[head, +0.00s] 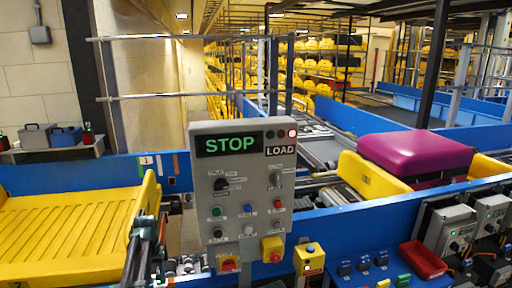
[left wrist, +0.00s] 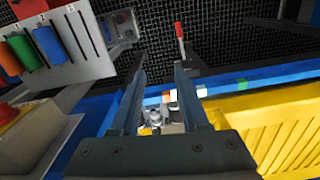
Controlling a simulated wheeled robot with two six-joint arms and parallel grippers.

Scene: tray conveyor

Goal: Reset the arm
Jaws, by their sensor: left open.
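My left gripper (head: 150,230) is low at the left in the head view, between the yellow ribbed tray (head: 60,235) and the grey control panel (head: 242,190). In the left wrist view the two dark fingers of my left gripper (left wrist: 158,68) are apart, with nothing between their tips. The yellow tray (left wrist: 290,128) shows at the lower right there. My right gripper is in neither view.
The panel has a lit STOP sign (head: 229,144). A purple suitcase (head: 415,153) lies in another yellow tray (head: 366,180) on the right. Blue conveyor walls (head: 335,232) run across. A red bin (head: 422,260) and switch boxes (head: 448,230) crowd the lower right.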

